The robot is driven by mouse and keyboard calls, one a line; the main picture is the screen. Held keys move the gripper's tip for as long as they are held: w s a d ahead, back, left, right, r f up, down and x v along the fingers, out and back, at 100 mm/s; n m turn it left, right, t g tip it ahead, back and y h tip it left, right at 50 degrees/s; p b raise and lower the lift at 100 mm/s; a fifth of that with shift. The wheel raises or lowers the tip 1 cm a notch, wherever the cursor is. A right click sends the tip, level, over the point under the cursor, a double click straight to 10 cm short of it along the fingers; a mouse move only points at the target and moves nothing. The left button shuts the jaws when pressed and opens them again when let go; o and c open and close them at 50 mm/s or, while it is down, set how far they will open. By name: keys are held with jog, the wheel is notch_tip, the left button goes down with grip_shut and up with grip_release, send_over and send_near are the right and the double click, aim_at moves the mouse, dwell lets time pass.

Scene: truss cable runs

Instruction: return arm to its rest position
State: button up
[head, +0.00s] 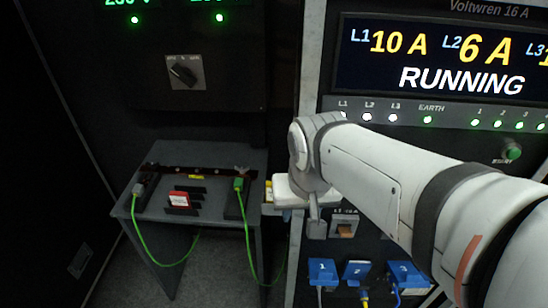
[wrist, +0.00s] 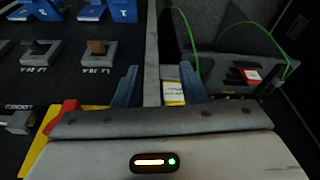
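My arm (head: 375,175) reaches in from the lower right in the head view, in front of the distribution panel, with its wrist (head: 305,180) at the panel's left edge. My gripper's fingers are not clear in the head view. In the wrist view, my gripper (wrist: 158,84) has its two blue-grey fingers spread wide apart, with nothing held between them. A grey upright edge and a yellow-and-white label (wrist: 173,93) show in the gap behind the fingers.
The panel's display (head: 440,58) reads RUNNING. Blue sockets (head: 322,271) and breaker switches (head: 344,229) sit low on the panel, close to my arm. A small table (head: 155,212) at left has green cables (head: 247,235) and a red-and-white block (head: 179,199).

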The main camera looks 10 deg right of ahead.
jog(key=shift+s+d+f+n, duration=0.15)
jog(key=shift+s+f+n, duration=0.3)
jog(key=shift+n, duration=0.35)
jog(key=shift+r, duration=0.15)
dwell(1.6)
